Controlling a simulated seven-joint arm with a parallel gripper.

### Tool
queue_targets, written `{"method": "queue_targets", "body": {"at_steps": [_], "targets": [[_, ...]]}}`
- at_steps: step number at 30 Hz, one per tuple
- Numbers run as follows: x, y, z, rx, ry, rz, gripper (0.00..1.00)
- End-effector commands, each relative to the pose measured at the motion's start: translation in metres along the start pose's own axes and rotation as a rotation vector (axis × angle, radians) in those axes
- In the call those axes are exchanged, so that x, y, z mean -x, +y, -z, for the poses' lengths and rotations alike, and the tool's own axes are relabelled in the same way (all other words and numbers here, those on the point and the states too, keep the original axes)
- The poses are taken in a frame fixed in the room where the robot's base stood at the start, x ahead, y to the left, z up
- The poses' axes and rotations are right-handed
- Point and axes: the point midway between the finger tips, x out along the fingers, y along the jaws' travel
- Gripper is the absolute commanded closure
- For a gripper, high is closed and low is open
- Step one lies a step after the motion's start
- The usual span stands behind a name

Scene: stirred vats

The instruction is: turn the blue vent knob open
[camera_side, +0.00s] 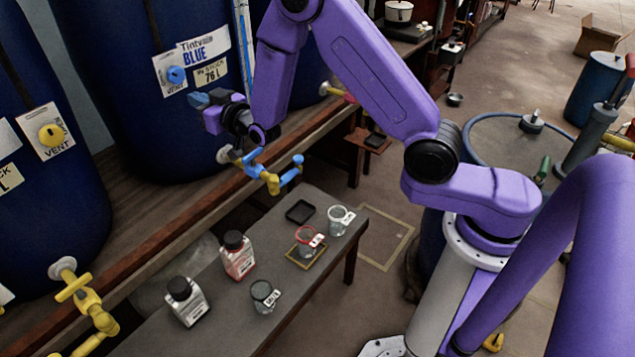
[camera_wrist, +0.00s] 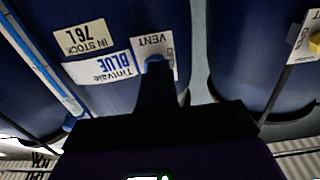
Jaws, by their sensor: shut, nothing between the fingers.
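The blue vent knob (camera_side: 176,75) sits on a white VENT plate on the dark blue vat (camera_side: 130,110) labelled Tintvale BLUE. My gripper (camera_side: 194,99) is shut and empty, in front of this vat, a little below and to the right of the knob in the side view. In the wrist view, which is upside down, the shut fingers (camera_wrist: 155,72) point at the blue knob (camera_wrist: 154,61) and partly cover it. I cannot tell whether they touch it.
A yellow vent knob (camera_side: 51,134) is on the vat at left. A blue-handled tap (camera_side: 270,172) juts out below my gripper. The low bench (camera_side: 215,330) holds bottles and beakers. A wooden ledge (camera_side: 150,215) runs under the vats.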

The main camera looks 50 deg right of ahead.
Motion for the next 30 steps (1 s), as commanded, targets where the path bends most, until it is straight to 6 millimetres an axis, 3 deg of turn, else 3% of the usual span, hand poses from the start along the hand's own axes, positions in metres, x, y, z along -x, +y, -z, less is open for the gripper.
{"method": "queue_targets", "body": {"at_steps": [15, 30], "targets": [[-0.055, 0.001, 0.0, 0.0, 0.001, -0.001, 1.0], [-0.065, 0.005, -0.001, 0.002, -0.003, -0.004, 1.0]]}}
